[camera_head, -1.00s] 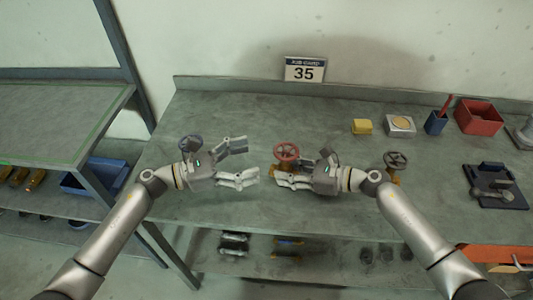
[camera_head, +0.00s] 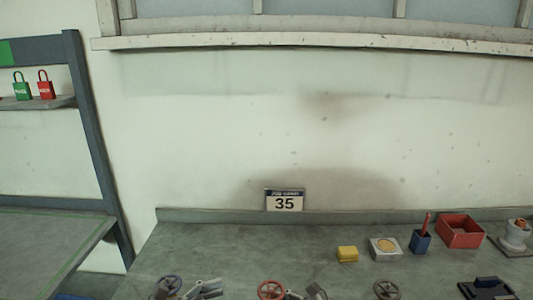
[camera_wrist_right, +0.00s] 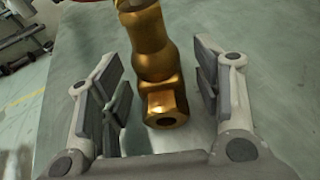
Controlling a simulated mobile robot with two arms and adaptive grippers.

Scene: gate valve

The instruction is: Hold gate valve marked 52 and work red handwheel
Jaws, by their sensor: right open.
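The red handwheel (camera_head: 271,290) shows at the bottom edge of the head view; its valve body is cut off there. In the right wrist view, a brass valve body (camera_wrist_right: 150,45) with a hex end lies between the fingers of my right gripper (camera_wrist_right: 163,100). That gripper is open, with a gap on both sides of the brass. A bit of red shows at the top of that view. My left gripper (camera_head: 203,289) is mostly cut off at the bottom of the head view, so its opening is unclear. No 52 is legible; the wall sign (camera_head: 285,200) reads 35.
A blue-grey handwheel (camera_head: 166,287) is at left and a dark handwheel (camera_head: 387,290) at right. Further back on the bench are a yellow block (camera_head: 347,254), a blue cup (camera_head: 420,242) and a red bin (camera_head: 460,231). The bench's back strip is clear at left.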

